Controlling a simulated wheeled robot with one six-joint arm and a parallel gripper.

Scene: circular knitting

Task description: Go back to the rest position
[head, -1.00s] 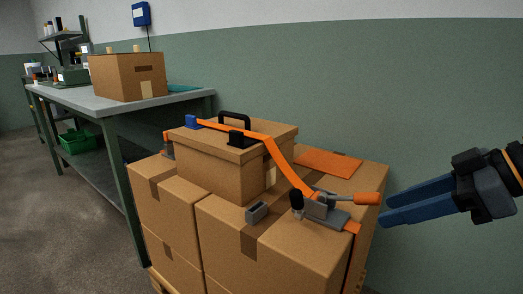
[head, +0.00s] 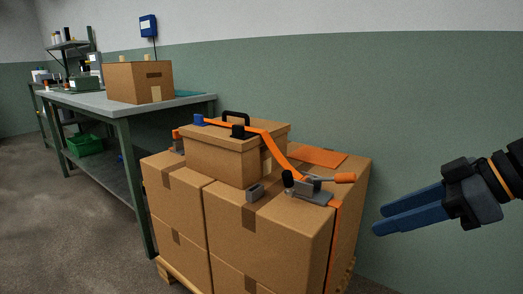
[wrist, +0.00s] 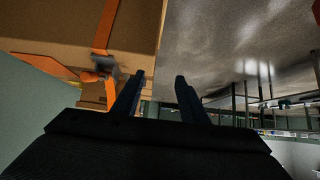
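My gripper (head: 376,222) hangs in free air at the right of the head view, to the right of the stacked cardboard boxes and touching nothing. In the wrist view its two dark fingers (wrist: 160,80) stand apart with nothing between them. An orange strap (head: 268,138) runs over the lidded box (head: 222,158) on top of the stack and down to a grey ratchet with an orange handle (head: 314,188). The strap and ratchet also show upside down at the left of the wrist view (wrist: 102,40).
The box stack (head: 270,225) stands on a wooden pallet (head: 166,272) against the green wall. A grey workbench (head: 88,100) with an open carton (head: 140,82) stands at the left, a green crate (head: 85,145) below it. Floor (head: 70,230) at the front left is clear.

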